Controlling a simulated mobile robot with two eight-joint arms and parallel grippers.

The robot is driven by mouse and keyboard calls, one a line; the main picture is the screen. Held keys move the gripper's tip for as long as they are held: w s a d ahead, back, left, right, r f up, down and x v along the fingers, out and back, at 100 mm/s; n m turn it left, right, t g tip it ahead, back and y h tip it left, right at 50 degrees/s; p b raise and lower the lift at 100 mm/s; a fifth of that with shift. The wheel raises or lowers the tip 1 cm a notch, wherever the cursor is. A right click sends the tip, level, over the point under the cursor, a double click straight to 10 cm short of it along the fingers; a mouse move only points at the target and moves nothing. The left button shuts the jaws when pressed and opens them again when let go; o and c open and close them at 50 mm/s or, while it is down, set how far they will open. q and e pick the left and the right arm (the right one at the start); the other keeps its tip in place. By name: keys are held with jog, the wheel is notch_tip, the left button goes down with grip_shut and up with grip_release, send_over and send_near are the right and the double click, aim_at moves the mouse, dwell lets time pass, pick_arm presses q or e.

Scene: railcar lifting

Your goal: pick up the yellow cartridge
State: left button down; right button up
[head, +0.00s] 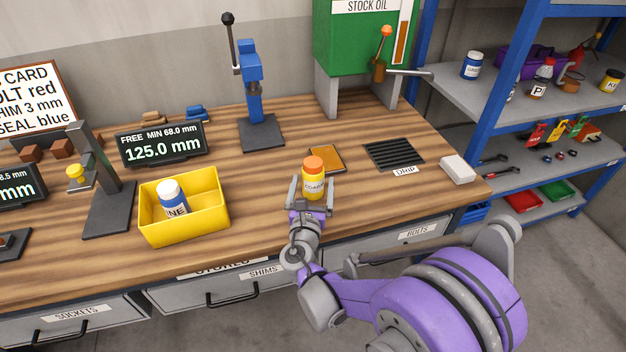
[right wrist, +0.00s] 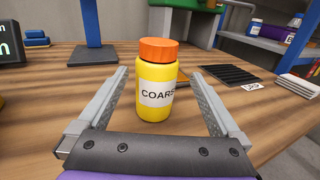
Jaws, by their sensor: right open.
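The yellow cartridge (head: 313,182) is a yellow cylinder with an orange cap and a white label reading "COARS", partly cut off. It stands upright on the wooden bench. My right gripper (head: 313,186) is open, with one finger on each side of the cartridge. In the right wrist view the cartridge (right wrist: 157,85) stands between the spread fingers of the gripper (right wrist: 165,95), with a visible gap on both sides. My left gripper is not in view.
A yellow bin (head: 185,225) holding a blue-and-white bottle (head: 173,198) is to the left. Behind stand an orange-brown pad (head: 326,158), a blue press (head: 255,100) and the green oil tank (head: 362,45). A drip grate (head: 394,153) and a white block (head: 457,169) are to the right.

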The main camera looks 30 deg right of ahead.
aim_at(312, 182)
jog(key=x, duration=0.4)
jog(key=shift+w+f, duration=0.3)
jog(key=shift+w, duration=0.1)
jog(key=shift+s, duration=0.1)
jog(key=shift+c, duration=0.2)
grip_shut()
